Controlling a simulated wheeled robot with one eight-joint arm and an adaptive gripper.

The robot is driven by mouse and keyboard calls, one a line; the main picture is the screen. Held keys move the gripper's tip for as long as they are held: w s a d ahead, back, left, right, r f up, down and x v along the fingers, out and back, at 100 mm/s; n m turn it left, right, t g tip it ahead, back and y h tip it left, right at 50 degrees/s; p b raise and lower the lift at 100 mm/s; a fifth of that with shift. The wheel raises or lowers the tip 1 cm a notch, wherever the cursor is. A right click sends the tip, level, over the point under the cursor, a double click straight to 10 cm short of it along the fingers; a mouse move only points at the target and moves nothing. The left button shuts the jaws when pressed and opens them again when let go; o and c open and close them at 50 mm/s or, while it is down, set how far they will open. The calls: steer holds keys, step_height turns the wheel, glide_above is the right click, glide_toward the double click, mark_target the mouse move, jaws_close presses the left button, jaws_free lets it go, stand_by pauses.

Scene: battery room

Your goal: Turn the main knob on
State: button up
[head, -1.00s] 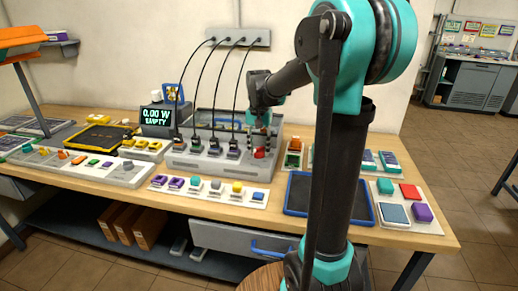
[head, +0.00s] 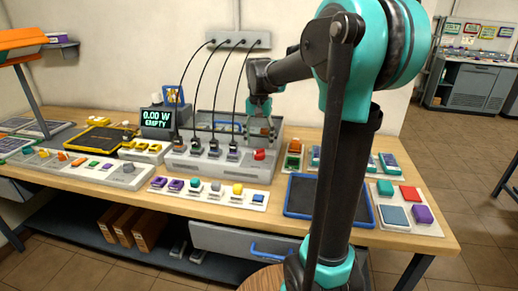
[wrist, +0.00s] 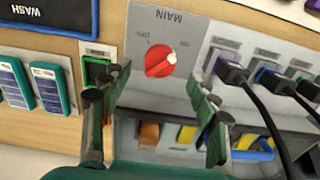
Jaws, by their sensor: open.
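The red main knob (head: 259,154) sits at the right end of the grey control panel (head: 205,168). It also shows in the wrist view (wrist: 158,62), on a light plate marked MAIN with OFF and ON labels. A white mark on the knob lies on the side of the ON label, but its exact setting is hard to read. My gripper (head: 258,133) is above and slightly behind the knob. In the wrist view, the fingers of my gripper (wrist: 158,85) are spread wide on either side of the knob, apart from it and empty.
Several black cables (head: 238,95) run from plugs on the panel, left of the knob, up to a wall strip (head: 225,40). A display (head: 156,117) reads 0.00 W EMPTY. A blue-rimmed tray (head: 290,212) and a small green module (wrist: 97,72) lie to the knob's right in the head view.

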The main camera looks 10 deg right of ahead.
mark_target(259, 150)
step_height(259, 150, up, 8)
steer(key=shift+f, duration=0.2)
stand_by(0.3)
